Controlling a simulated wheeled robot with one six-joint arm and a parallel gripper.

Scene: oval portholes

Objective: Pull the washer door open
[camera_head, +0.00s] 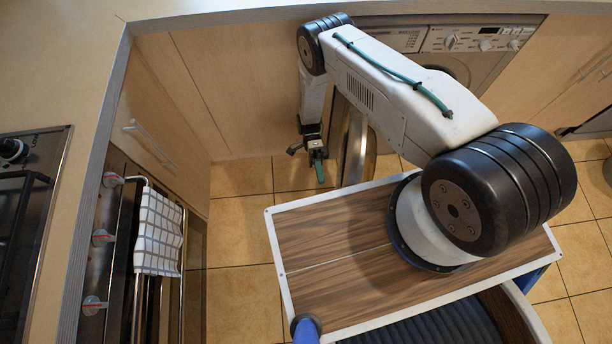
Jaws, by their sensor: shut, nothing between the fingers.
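The washer (483,42) is built in under the counter at the top right, its white control panel and knob showing. Its round door (358,150) shows as a metallic rim, nearly edge-on, standing out from the washer front, so it is at least partly open. My arm hides the upper part of the door and much of the washer front. My gripper (319,172) hangs pointing down just left of the door rim. It is shut and empty, with teal fingertips. I cannot tell whether it touches the door.
An oven (130,250) with a checked towel (158,233) on its handle stands at the left, below a counter and hob (30,190). Wooden cabinet fronts (235,80) lie behind my gripper. Tiled floor (240,230) is clear between the oven and my base.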

